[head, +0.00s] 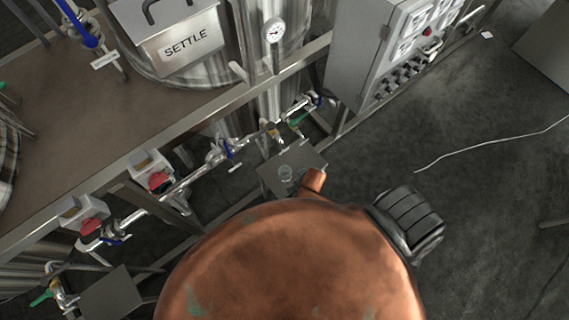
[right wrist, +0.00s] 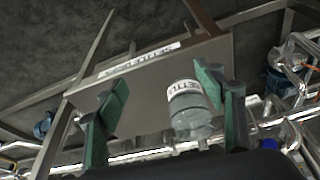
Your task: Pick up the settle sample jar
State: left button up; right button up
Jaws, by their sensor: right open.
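The settle sample jar is a small clear jar with a white label whose visible letters read "SETTL". It is in the right wrist view (right wrist: 188,108) and looks small in the head view (head: 286,172), on a small grey shelf (head: 306,158). My right gripper (right wrist: 163,98) shows in the right wrist view with its green-padded fingers apart. The jar appears between the fingers, close to the right-hand one. I cannot tell whether they touch. In the head view a large copper-coloured shape hides the right gripper. My left gripper is not in view.
The shelf edge carries a label strip (right wrist: 140,60). Behind it run pipes and valves (head: 225,148) below the tank marked SETTLE (head: 185,42). A control box (head: 395,50) stands right of the tank. A white cable (head: 480,148) lies on the otherwise open floor at right.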

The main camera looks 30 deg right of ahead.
aim_at(288, 174)
jog(key=shift+m+t, duration=0.4)
jog(key=w+r, duration=0.1)
jog(key=w+a+r, duration=0.1)
jog(key=w, duration=0.1)
jog(key=w+a+r, duration=0.1)
jog(key=w+r, duration=0.1)
jog(key=shift+w+r+m, duration=0.3)
jog(key=b+x, duration=0.2)
jog(key=x, duration=0.2)
jog(key=b+x, duration=0.1)
jog(key=x, duration=0.2)
jog(key=shift+a+f+b, duration=0.2)
jog(key=shift+f+b, duration=0.2)
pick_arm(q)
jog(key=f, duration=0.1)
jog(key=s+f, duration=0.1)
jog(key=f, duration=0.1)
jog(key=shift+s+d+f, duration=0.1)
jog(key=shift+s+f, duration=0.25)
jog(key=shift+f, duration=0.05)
pick_arm(e)
jog(key=shift+r, duration=0.1)
jog(key=shift+c, duration=0.7)
jog(key=c, duration=1.2)
